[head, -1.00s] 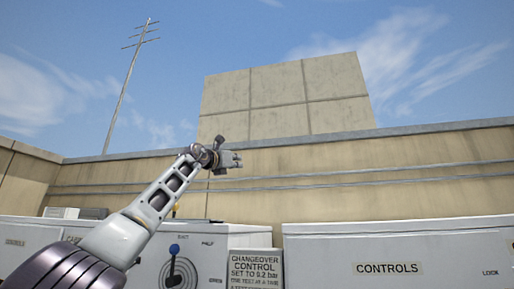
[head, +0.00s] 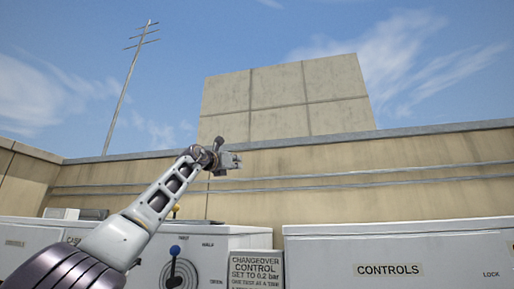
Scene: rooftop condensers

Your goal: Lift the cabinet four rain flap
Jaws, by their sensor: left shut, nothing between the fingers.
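My left gripper (head: 232,160) is shut and empty, raised in the air in front of the tan parapet wall, above the cabinets. Its arm comes in from the lower left. Three white cabinets show along the bottom: a left one (head: 25,245), a middle one (head: 236,240) with a blue-knobbed dial lever (head: 175,251), and a right one (head: 400,243) labelled CONTROLS. I cannot tell which is cabinet four, and no rain flap can be made out. The cabinets' lower parts are out of frame. My right gripper is not in view.
A sign (head: 256,270) reading CHANGEOVER CONTROL SET TO 0.2 bar stands between the middle and right cabinets. Two pipes run along the parapet wall (head: 400,160). A concrete block (head: 285,98) and an antenna mast (head: 126,90) rise behind. The air around the gripper is clear.

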